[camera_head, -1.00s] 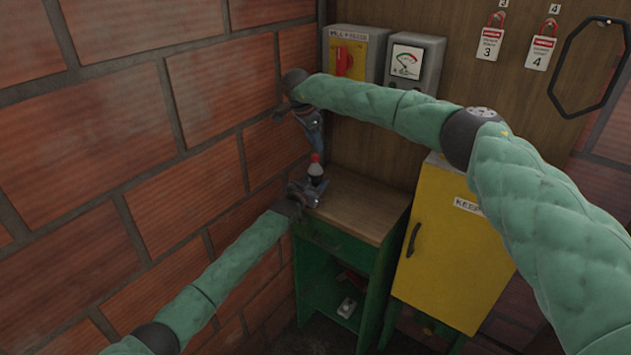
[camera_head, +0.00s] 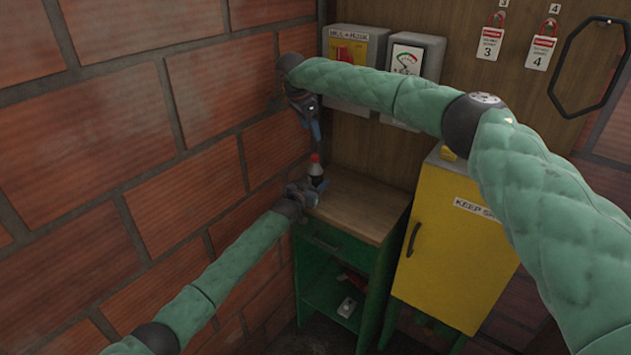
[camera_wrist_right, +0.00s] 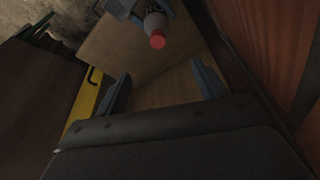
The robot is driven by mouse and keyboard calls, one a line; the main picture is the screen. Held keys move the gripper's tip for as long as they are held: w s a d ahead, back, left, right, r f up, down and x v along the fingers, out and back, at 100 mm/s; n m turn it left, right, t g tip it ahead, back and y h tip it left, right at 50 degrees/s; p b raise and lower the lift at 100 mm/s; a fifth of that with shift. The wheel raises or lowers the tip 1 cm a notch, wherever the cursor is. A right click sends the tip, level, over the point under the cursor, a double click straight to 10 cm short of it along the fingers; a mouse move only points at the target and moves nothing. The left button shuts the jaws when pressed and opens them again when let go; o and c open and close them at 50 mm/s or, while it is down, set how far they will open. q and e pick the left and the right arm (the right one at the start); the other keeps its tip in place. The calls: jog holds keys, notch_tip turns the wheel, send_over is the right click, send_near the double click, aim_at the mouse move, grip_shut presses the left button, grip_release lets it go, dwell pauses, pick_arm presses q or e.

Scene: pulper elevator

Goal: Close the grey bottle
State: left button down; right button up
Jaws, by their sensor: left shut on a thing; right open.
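The grey bottle (camera_head: 316,171) stands about upright above the wooden top of the small cabinet, with a red cap (camera_head: 315,158) on its top. My left gripper (camera_head: 314,188) is shut around the bottle's lower part, which it hides. My right gripper (camera_head: 315,135) is above the cap, apart from it. In the right wrist view, the right fingers (camera_wrist_right: 165,88) are open and empty. The bottle (camera_wrist_right: 155,20) and its red cap (camera_wrist_right: 157,40) show beyond them, near the top edge. How tightly the cap sits cannot be told.
A brick wall (camera_head: 130,130) stands close on the left. The wooden top (camera_head: 360,208) is clear to the right of the bottle. A yellow cabinet (camera_head: 450,260) stands to the right.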

jog(key=w+v, duration=0.1)
jog(key=v, duration=0.6)
jog(key=shift+s, duration=0.55)
jog(key=shift+r, duration=0.1)
pick_arm(q)
jog(key=c, duration=0.6)
grip_release()
jog(key=shift+s+a+f, duration=0.15)
jog(key=shift+s+a, duration=0.1)
jog(key=shift+s, duration=0.15)
jog(key=b+v, duration=0.2)
jog(key=v, duration=0.3)
jog(key=shift+s+a, duration=0.1)
jog(key=shift+s, duration=0.15)
jog(key=shift+s+a+b, duration=0.3)
jog(key=shift+s+a, duration=0.05)
jog(key=shift+s, duration=0.2)
pick_arm(e)
jog(key=shift+f, duration=1.3)
